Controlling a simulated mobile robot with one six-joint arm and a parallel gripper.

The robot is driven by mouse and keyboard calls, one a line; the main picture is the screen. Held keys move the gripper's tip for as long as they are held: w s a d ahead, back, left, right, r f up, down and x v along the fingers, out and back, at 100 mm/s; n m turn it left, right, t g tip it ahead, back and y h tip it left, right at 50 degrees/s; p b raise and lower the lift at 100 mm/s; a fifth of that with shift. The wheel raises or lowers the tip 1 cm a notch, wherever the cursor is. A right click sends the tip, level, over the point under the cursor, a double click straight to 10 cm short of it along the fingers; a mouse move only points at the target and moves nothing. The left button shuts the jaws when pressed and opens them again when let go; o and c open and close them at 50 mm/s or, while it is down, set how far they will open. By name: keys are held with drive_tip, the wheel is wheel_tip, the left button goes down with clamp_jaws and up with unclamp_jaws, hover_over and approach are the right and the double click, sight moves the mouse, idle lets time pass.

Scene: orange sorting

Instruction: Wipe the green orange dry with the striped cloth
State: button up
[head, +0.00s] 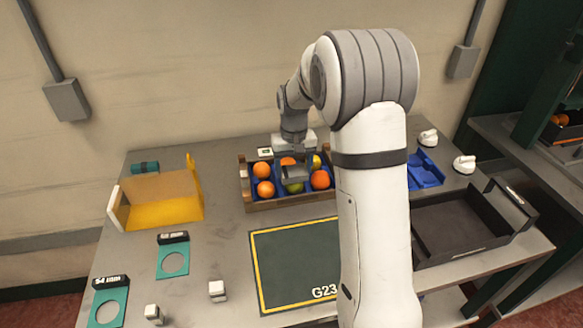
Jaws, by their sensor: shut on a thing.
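A wooden crate (290,203) with a blue lining stands at the back middle of the table and holds several oranges. A green orange (293,188) sits in its front row, between two orange-coloured fruits. A second yellow-green fruit (317,161) shows partly in the back row. My gripper (292,178) points down over the crate, its jaws shut at the front green orange, whose upper part they hide. I cannot make out a striped cloth for certain; a small dark teal roll (145,168) lies at the back left, its pattern too small to tell.
A yellow-floored open box (165,214) stands at the left. A dark green mat (290,265) with a yellow border lies in front of the crate. A black tray (455,235), a blue holder (425,175) and white knobs are at the right. My arm hides part of the table.

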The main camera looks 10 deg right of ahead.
drive_tip(key=shift+r+p, duration=2)
drive_tip(key=shift+r, duration=1.25)
drive_tip(key=shift+f, duration=0.1)
